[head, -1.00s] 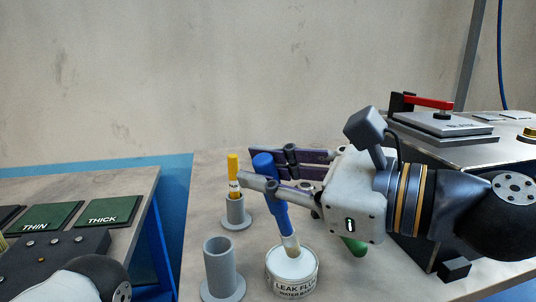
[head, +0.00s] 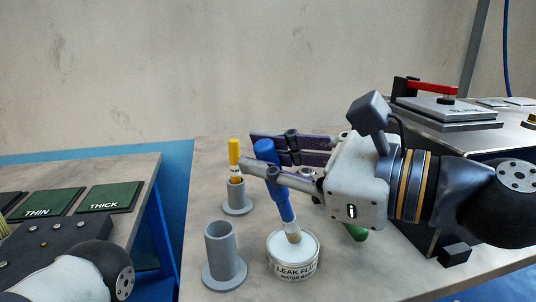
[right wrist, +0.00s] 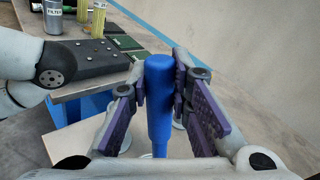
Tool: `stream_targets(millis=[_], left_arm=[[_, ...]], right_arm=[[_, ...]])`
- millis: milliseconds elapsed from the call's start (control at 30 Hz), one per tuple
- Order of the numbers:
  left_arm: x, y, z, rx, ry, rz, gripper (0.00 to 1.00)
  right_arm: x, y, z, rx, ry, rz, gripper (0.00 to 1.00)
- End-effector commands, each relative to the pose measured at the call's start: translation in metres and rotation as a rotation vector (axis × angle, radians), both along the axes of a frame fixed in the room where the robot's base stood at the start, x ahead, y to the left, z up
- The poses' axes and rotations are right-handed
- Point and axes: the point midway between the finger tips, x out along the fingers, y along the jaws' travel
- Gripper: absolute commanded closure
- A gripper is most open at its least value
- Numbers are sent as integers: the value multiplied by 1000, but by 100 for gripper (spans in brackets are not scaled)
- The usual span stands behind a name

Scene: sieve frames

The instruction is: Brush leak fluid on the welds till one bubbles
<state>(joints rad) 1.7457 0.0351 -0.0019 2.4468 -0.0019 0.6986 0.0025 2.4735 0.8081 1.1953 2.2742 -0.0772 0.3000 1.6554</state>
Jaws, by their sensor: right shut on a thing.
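My right gripper (head: 268,160) is shut on the blue handle of a brush (head: 283,202). The handle also shows upright between the purple finger pads in the right wrist view (right wrist: 159,105). The brush leans slightly, with its pale bristle end down at the mouth of the white can of leak fluid (head: 292,268). I cannot tell how deep the bristles are in the can. My left gripper is out of view; only part of my left arm shows at the lower left. No welds can be made out.
A yellow marker (head: 234,153) stands in a small grey holder (head: 238,200). An empty-looking grey holder (head: 223,258) stands left of the can. A red-handled clamp (head: 430,87) sits at the right. Green THIN (head: 47,203) and THICK (head: 109,198) plates lie on the left table.

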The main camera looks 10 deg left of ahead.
Motion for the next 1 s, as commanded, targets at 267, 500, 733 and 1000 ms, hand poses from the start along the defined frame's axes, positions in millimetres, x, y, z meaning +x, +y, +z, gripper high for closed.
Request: stream_targets(millis=[267, 500, 733, 1000], left_arm=[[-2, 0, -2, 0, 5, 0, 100], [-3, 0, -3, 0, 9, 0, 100], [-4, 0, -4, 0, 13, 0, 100], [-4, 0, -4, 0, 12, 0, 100]], right_arm=[[0, 0, -4, 0, 1, 0, 100], [0, 0, -7, 0, 1, 0, 100], [0, 0, -9, 0, 1, 0, 100], [0, 0, -9, 0, 1, 0, 100]])
